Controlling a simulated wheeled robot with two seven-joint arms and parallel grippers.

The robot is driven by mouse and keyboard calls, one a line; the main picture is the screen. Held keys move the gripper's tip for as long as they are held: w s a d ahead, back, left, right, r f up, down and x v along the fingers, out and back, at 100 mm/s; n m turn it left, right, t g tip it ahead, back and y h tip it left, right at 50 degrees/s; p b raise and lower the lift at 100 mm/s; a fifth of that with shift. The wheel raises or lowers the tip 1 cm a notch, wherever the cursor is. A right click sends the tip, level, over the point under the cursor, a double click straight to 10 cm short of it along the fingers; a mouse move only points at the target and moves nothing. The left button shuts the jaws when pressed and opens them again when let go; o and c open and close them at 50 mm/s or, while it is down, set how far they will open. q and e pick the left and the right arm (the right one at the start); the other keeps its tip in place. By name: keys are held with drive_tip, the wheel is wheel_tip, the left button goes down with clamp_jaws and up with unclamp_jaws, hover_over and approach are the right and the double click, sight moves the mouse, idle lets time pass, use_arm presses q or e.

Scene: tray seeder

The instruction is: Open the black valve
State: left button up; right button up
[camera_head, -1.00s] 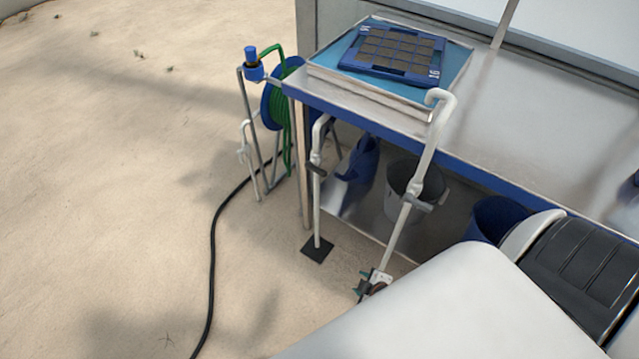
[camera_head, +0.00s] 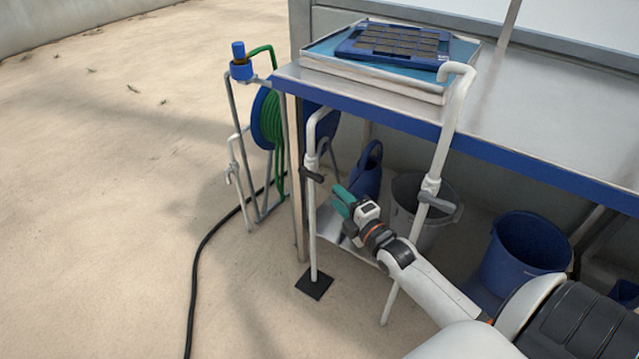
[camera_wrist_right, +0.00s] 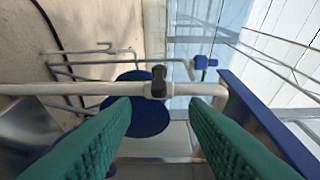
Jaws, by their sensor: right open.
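The black valve (camera_head: 314,176) is a small dark handle on the thin white standpipe (camera_head: 312,230) by the table's front left leg. In the right wrist view the black valve (camera_wrist_right: 158,80) sits on the pipe, which crosses the picture sideways. My right gripper (camera_head: 343,201) is open and empty, with teal fingers, to the right of the pipe and slightly below the valve. In the right wrist view the open fingers (camera_wrist_right: 160,112) point toward the valve, which lies beyond the gap between them. I see no contact. My left gripper is not in view.
A second white pipe (camera_head: 455,110) with a grey handle (camera_head: 440,207) stands to the right, near my right arm. A metal table (camera_head: 550,125) overhangs a blue watering can (camera_head: 367,178), a grey bucket (camera_head: 408,190) and a blue bucket (camera_head: 525,255). Open ground lies left.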

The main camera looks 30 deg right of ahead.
sight(322, 182)
drive_tip(key=w+b, duration=0.1)
drive_tip(key=w, duration=0.8)
drive_tip(key=shift+w+b, duration=0.2)
drive_tip(key=shift+b, duration=0.2)
drive_tip(key=shift+c, duration=0.4)
drive_tip(key=shift+f, duration=0.1)
clamp_jaws()
